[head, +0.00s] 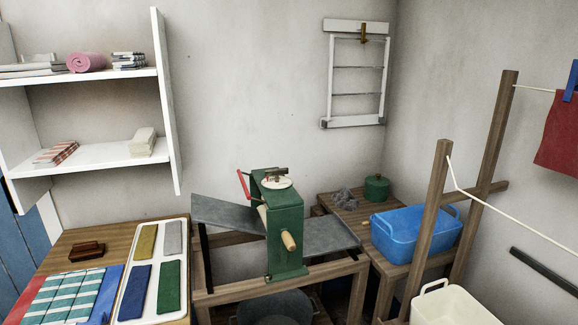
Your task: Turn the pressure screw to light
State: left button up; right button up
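A green wringer (286,256) stands upright on a wooden frame in the middle of the head view. On its top lies a round cream dial (277,183) with a small dark, brass-coloured piece (275,171) above it, which looks like the pressure screw. The dial's markings are too small to read. A red lever (243,184) rises at the wringer's left side. A wooden crank grip (289,241) sticks out at its front. Grey boards (330,235) slope away on both sides. Neither of my grippers is in view.
A wooden table (95,238) at left holds a white tray (178,224) of folded cloths and a brown brush (86,250). A blue tub (415,233) sits at right, behind wooden posts (428,230). A dark basin (275,307) is below the wringer. The space above the wringer is clear.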

aim_at(276, 172)
jog(key=i+l, duration=0.55)
jog(key=l, duration=0.2)
jog(key=i+l+u, duration=0.1)
jog(key=u, duration=0.4)
jog(key=l+u, duration=0.2)
jog(key=u, duration=0.3)
jog(key=i+l, duration=0.05)
